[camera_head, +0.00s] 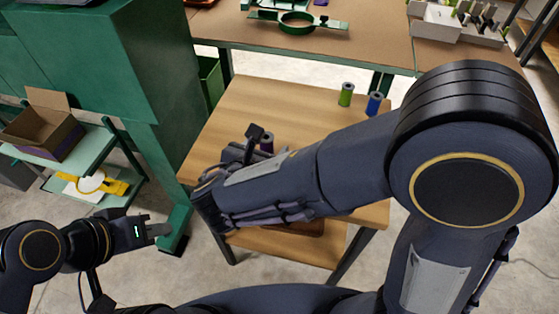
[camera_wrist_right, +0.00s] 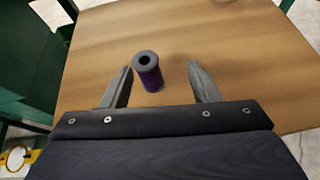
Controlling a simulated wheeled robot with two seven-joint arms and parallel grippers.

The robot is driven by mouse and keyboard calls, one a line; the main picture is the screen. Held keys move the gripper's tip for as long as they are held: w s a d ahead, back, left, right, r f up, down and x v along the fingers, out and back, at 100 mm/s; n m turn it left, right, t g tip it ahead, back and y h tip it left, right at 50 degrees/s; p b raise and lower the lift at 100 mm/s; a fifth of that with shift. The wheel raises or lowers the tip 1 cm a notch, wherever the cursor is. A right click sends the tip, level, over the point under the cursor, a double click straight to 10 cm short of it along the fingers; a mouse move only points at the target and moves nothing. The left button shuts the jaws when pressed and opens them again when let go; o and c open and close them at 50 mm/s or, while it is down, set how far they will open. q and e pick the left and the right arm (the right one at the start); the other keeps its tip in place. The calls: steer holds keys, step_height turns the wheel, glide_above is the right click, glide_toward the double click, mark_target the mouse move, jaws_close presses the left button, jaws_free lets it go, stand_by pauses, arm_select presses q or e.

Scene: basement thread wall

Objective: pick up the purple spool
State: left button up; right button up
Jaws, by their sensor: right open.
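The purple spool (camera_wrist_right: 150,76) stands upright on the small wooden table (camera_wrist_right: 235,75), with a dark grey top. In the right wrist view it is between and slightly beyond the two open fingers of my right gripper (camera_wrist_right: 159,88), with a gap on each side. In the head view the spool (camera_head: 267,142) is partly hidden behind my right arm, and the right fingers are mostly hidden. My left gripper (camera_head: 160,231) is at the lower left, away from the table; its finger gap is not clear.
A green spool (camera_head: 346,94) and a blue spool (camera_head: 374,104) stand at the table's back right. A workbench (camera_head: 370,50) with a green clamp-like part (camera_head: 297,22) is behind. A green cabinet (camera_head: 150,90) and a shelf with a cardboard box (camera_head: 45,130) are left.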

mark_target(264, 145)
steer(key=shift+a+f+n+t, duration=0.2)
steer(key=shift+a+n+t, duration=0.1)
steer(key=shift+a, duration=0.2)
steer(key=shift+a+f+n+t, duration=0.2)
steer(key=shift+a+n, duration=0.1)
steer(key=shift+a, duration=0.15)
steer(key=shift+w+a, duration=0.1)
steer(key=shift+a, duration=0.05)
steer(key=x, duration=0.2)
steer(key=b+x, duration=0.1)
steer(key=x, duration=0.1)
steer(key=f+x, duration=0.1)
steer(key=x, duration=0.1)
steer(key=shift+f, duration=0.15)
steer(key=shift+w+f+y, duration=0.15)
steer(key=shift+w+y, duration=0.15)
steer(key=shift+w, duration=0.05)
steer(key=c, duration=1.1)
